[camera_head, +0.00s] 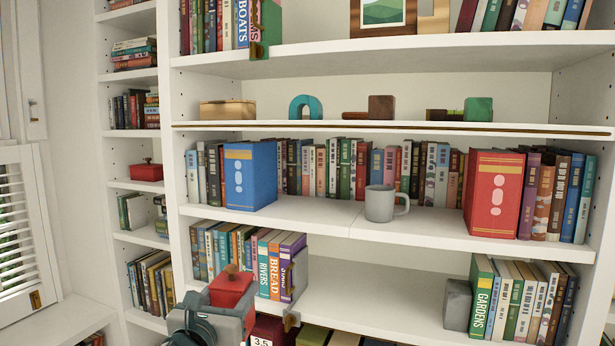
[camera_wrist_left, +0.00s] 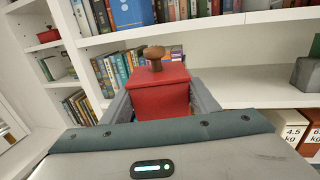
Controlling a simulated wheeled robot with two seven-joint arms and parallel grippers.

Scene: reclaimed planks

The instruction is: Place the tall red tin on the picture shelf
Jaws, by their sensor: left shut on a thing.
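A red tin (camera_head: 231,286) with a brown round knob on its lid is held by my left gripper (camera_head: 228,304), in front of the lower shelves. In the left wrist view the red tin (camera_wrist_left: 160,92) stands upright between the two grey fingers, which are shut on its sides. Its lower part is hidden by the gripper. The picture shelf (camera_head: 330,57) is at the top of the head view, well above the tin. It bears a framed picture (camera_head: 383,14) and books at both ends. My right gripper is not in view.
A lower-looking red tin (camera_head: 146,172) sits on the narrow left shelf. The shelf below the picture shelf holds a wooden box (camera_head: 227,110) and small ornaments. A grey mug (camera_head: 380,204) stands between a blue box (camera_head: 249,176) and a red box (camera_head: 494,194).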

